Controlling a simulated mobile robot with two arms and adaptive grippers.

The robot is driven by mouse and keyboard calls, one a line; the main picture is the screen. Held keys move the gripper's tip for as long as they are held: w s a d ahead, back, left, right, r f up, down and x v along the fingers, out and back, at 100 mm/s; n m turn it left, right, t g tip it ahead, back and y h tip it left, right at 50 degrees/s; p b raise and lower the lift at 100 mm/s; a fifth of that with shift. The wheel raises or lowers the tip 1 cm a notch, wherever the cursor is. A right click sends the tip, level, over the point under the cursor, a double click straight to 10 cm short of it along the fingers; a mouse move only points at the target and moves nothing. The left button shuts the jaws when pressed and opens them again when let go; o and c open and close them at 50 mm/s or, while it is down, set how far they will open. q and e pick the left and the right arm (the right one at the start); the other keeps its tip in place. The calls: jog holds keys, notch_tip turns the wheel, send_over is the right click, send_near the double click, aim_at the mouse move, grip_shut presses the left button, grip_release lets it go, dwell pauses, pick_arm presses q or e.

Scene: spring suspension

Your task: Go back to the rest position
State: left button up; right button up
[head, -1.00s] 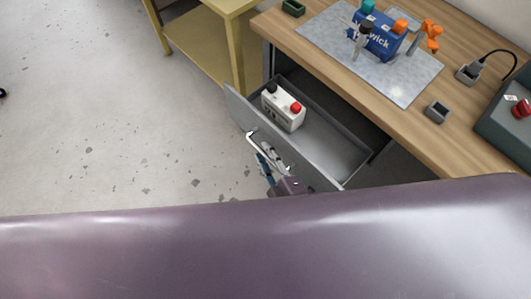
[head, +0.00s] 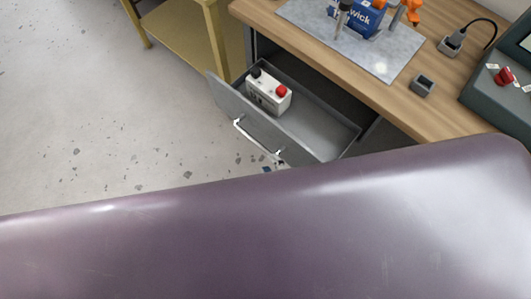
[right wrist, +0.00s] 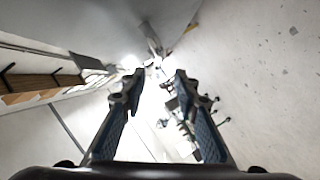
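My right gripper shows in the right wrist view (right wrist: 159,82) with its two blue-padded fingers apart and nothing between them. In the head view only a small blue tip of it shows past my purple body, just below the drawer handle (head: 258,141). It looks apart from the handle, though the gap is hard to judge. The grey drawer (head: 318,132) is pulled open under the workbench. A white battery (head: 268,93) with a black and a red cap sits in it. My left gripper is not in view.
A yellow table (head: 190,35) stands at the back left. The floor at left is clear.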

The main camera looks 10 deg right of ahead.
jog(key=shift+s+d+r, duration=0.15)
jog(key=shift+s, duration=0.3)
jog(key=s+d+f+m+g+h, duration=0.1)
jog(key=s+d+f+m+g, duration=0.15)
jog(key=f, duration=0.65)
jog(key=s+d+f+m+g+h, duration=0.1)
jog(key=s+d+f+m+g, duration=0.15)
jog(key=f, duration=0.55)
jog(key=s+d+f+m+g+h, duration=0.1)
jog(key=s+d+f+m+g, duration=0.15)
jog(key=f, duration=0.65)
jog(key=s+d+f+m+g+h, duration=0.2)
jog(key=s+d+f+m+g, duration=0.3)
jog(key=s+d+f, duration=0.3)
jog(key=s+f+g, duration=0.1)
jog(key=s+f, duration=0.3)
jog(key=s, duration=0.2)
jog(key=shift+s+d, duration=0.35)
jog(key=shift+d, duration=0.05)
